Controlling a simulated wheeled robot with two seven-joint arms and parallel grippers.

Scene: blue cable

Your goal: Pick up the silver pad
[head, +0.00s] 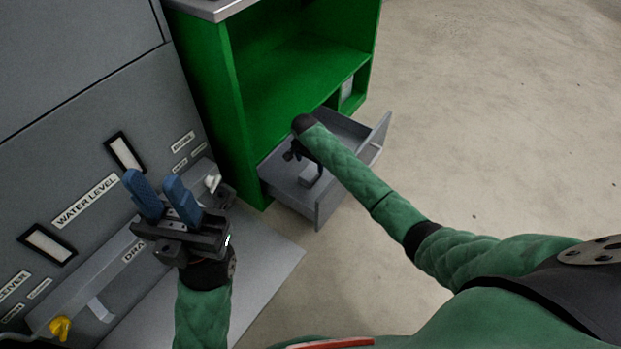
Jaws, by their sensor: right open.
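A small light grey block (311,178), which looks like the silver pad, is in the open grey drawer (334,198) at the bottom of the green cabinet. My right arm reaches over the drawer from the right. My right gripper (295,155) shows only as small dark parts below the wrist, close to the block. It is open, but its fingertips are mostly hidden, and I cannot tell if they touch the block. My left gripper (152,181), with two blue fingers, is open and empty in front of the grey machine panel, well left of the drawer.
The grey machine (60,120) with labels and gauge windows fills the left side. A yellow knob (60,327) is at its lower left. The green cabinet (212,95) stands beside it with an empty shelf. The concrete floor (480,120) to the right is clear.

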